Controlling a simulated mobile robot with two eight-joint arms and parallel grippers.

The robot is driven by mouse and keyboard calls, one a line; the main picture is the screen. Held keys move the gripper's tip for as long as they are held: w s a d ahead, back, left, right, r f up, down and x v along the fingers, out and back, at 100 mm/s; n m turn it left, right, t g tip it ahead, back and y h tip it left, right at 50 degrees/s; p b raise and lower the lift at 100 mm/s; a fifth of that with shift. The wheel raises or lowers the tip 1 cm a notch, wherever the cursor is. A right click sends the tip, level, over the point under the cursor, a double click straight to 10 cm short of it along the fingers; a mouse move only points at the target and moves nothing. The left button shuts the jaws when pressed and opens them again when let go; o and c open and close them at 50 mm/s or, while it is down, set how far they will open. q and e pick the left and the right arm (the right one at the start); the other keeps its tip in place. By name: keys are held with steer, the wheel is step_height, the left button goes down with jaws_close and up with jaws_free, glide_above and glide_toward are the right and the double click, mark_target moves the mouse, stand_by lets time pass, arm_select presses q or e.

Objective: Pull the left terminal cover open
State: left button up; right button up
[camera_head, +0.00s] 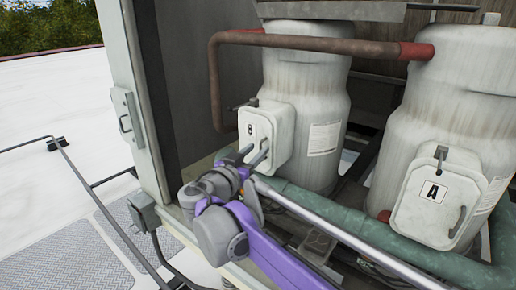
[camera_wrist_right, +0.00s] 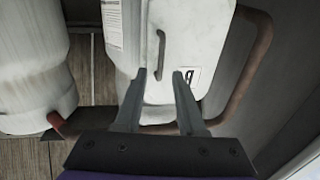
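The left terminal cover (camera_head: 263,124), a white box lid marked B, sits on the left grey tank and looks closed. In the right wrist view the cover (camera_wrist_right: 182,40) fills the upper middle, with its thin bar handle (camera_wrist_right: 160,52) and the B label partly behind a finger. My right gripper (camera_head: 250,156) is at the lower part of the cover. In the wrist view my right gripper (camera_wrist_right: 159,74) has its fingers apart, with the handle's near end seen between the tips. Contact cannot be told. My left gripper is not in view.
A second tank at right bears a cover marked A (camera_head: 435,205). A rusty pipe (camera_head: 300,43) runs above the left cover. The cabinet's post (camera_head: 140,100) stands left of my right arm.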

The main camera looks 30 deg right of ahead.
steer(key=shift+x, duration=0.95)
steer(key=shift+s, duration=0.1)
steer(key=shift+c, duration=0.3)
jaws_close()
stand_by(0.4)
